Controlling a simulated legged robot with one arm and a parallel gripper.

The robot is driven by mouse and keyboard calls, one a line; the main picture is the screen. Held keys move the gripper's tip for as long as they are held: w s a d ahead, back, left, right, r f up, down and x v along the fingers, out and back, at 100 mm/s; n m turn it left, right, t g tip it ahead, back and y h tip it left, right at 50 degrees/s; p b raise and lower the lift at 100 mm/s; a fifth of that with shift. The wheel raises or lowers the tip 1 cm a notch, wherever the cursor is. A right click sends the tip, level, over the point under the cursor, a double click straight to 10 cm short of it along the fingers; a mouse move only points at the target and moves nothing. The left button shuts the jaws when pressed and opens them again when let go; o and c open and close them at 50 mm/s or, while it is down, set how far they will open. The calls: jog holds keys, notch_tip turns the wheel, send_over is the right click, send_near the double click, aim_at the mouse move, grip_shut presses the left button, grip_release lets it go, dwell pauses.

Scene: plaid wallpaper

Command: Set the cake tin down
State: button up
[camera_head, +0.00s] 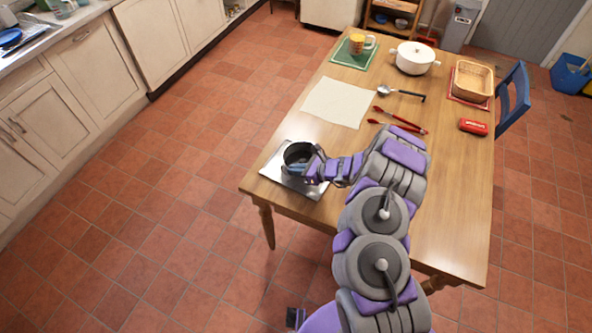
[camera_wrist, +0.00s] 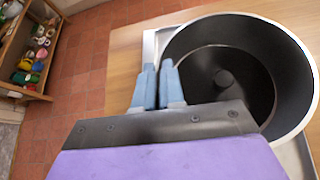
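The cake tin (camera_head: 298,153) is a round, dark-lined tin at the table's near left corner. In the wrist view the tin (camera_wrist: 262,55) fills the right side, with a raised knob at the centre of its floor. My gripper (camera_head: 309,170) is at the tin's near right side. In the wrist view my gripper's blue-grey fingers (camera_wrist: 159,68) are close together across the tin's rim, pinching its wall. The tin is upright over a square silver tray (camera_head: 318,190). I cannot tell whether its base touches the tray.
On the wooden table (camera_head: 450,215) are a cream cloth (camera_head: 338,102), a ladle (camera_head: 387,91), red-handled tools (camera_head: 402,119), a red case (camera_head: 473,127), a white pot (camera_head: 414,58), a basket (camera_head: 473,80) and a mug (camera_head: 357,43). The tray lies near the table's left edge.

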jog(key=o, duration=0.5)
jog(key=p+v, duration=0.2)
jog(key=v, duration=1)
jog(key=shift+r, duration=0.1)
